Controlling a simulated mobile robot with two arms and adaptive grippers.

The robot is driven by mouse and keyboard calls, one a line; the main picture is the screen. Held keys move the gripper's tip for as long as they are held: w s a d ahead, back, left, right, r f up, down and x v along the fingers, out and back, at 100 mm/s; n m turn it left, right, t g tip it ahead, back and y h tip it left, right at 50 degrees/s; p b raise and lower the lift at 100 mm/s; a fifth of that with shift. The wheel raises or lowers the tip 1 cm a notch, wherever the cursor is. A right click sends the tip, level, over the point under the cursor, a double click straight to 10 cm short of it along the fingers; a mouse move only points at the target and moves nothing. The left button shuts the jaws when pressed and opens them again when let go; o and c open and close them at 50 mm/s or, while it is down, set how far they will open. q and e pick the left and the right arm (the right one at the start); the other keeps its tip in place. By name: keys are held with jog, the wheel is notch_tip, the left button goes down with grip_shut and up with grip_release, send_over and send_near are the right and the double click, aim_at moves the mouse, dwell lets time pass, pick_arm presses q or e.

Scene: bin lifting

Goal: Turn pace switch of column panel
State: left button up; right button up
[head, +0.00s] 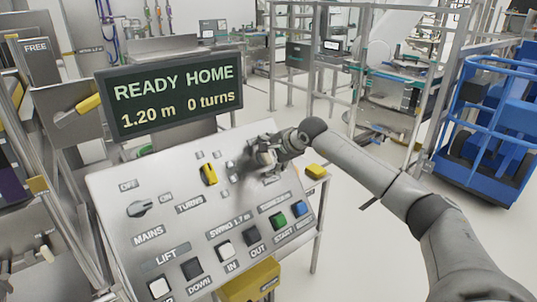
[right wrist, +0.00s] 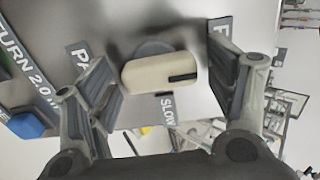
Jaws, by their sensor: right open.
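The pace switch (right wrist: 150,73) is a cream, rounded bar knob on the grey column panel (head: 117,187). In the right wrist view it lies roughly level across the picture, its dark mark at the right end. A "SLOW" label (right wrist: 167,106) is below it, and labels starting "PA" and "F" are partly covered. My right gripper (head: 258,158) is open, one finger on each side of the knob. Gaps show between knob and fingers. In the head view the gripper hides most of the switch. My left gripper is not in view.
The panel also carries a grey mains switch (head: 139,208), a yellow turns switch (head: 208,174) and several push buttons, including a green one (head: 279,220) and a blue one (head: 297,208). A display (head: 172,96) above reads "READY HOME 1.20 m 0 turns". A blue cage (head: 480,118) stands right.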

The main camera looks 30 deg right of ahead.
jog(key=c, duration=1)
jog(key=m+b, duration=0.2)
jog(key=m, duration=0.1)
jog(key=shift+f+b, duration=0.2)
jog(key=shift+b, duration=0.2)
jog(key=m+b, duration=0.2)
jog(key=m, duration=0.3)
jog(key=shift+s, duration=0.1)
jog(key=m+b, duration=0.2)
jog(key=m, duration=0.3)
jog(key=shift+s+f, duration=0.1)
jog(key=m+b, duration=0.1)
jog(key=m, duration=0.3)
jog(key=shift+m, duration=0.6)
